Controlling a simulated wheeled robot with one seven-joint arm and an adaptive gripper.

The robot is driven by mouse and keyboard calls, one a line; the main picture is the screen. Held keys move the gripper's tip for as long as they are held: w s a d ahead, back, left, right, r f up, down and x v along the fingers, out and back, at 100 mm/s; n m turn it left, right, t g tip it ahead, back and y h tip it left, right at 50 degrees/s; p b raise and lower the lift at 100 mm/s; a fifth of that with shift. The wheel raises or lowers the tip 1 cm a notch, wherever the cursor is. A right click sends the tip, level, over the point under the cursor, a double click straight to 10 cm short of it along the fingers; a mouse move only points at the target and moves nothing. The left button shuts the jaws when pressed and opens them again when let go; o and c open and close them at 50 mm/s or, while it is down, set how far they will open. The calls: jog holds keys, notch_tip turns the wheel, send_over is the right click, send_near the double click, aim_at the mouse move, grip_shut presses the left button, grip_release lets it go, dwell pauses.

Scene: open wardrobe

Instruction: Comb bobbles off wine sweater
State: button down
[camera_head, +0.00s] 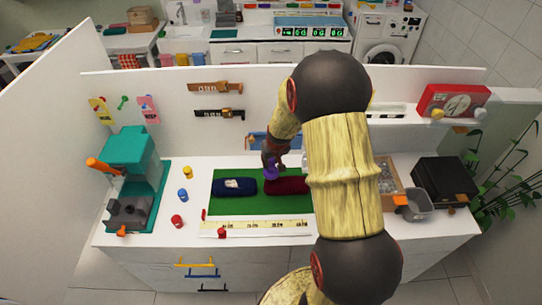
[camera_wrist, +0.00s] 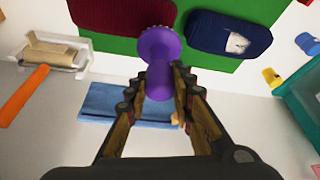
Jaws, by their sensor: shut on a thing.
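The wine sweater is a dark red folded bundle (camera_head: 287,185) on the green mat (camera_head: 222,206); it also shows at the top of the wrist view (camera_wrist: 120,14). My gripper (camera_head: 272,160) is over the far edge of the mat, near the wine sweater. In the wrist view my gripper (camera_wrist: 160,85) is shut on a purple tool (camera_wrist: 160,62) with a round, ridged head, which I take to be the comb. The head appears close to the sweater's edge; I cannot tell whether they touch. No bobbles can be made out on the sweater.
A navy folded bundle (camera_head: 235,187) with a pale patch lies left of the wine one. A ruler strip (camera_head: 262,228) runs along the front. A blue cloth (camera_wrist: 125,105) lies behind the mat. A teal machine (camera_head: 133,165) stands left, a grey bin (camera_head: 415,205) right.

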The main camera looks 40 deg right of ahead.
jog(key=shift+r+p, duration=0.4)
jog(key=shift+r, duration=0.65)
jog(key=shift+d+f, duration=0.1)
jog(key=shift+f, duration=0.05)
